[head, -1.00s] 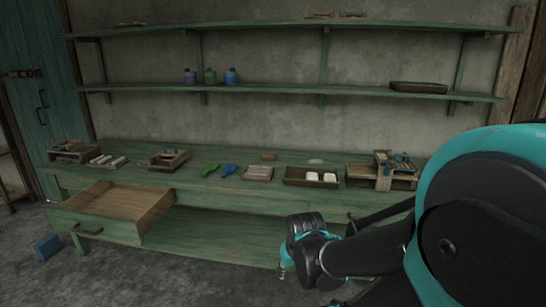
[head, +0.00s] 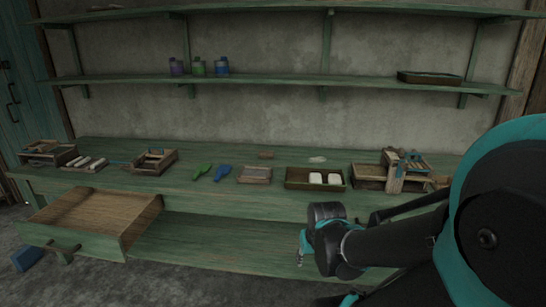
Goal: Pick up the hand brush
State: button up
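I cannot tell for sure which thing is the hand brush. A small brown block-like thing (head: 266,155) lies at the back of the green workbench (head: 225,200), and a pale flat thing (head: 317,159) lies to its right. A green handled thing (head: 201,171) and a blue handled thing (head: 222,172) lie side by side nearer the front. My gripper (head: 302,248) hangs low in front of the bench, below the bench top and apart from all of these. Its fingers are too small and dark to read.
An open drawer (head: 95,215) juts out at the left front. A tray with two white blocks (head: 300,183), a small wooden frame (head: 254,174) and wooden boxes (head: 152,162) stand on the bench. Shelves (head: 260,79) run above. A blue block (head: 27,257) lies on the floor.

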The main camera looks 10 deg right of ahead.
aim_at(263, 155)
jog(key=i+l, duration=0.15)
jog(key=i, duration=0.5)
jog(key=i+l+u, duration=0.1)
jog(key=i, duration=0.55)
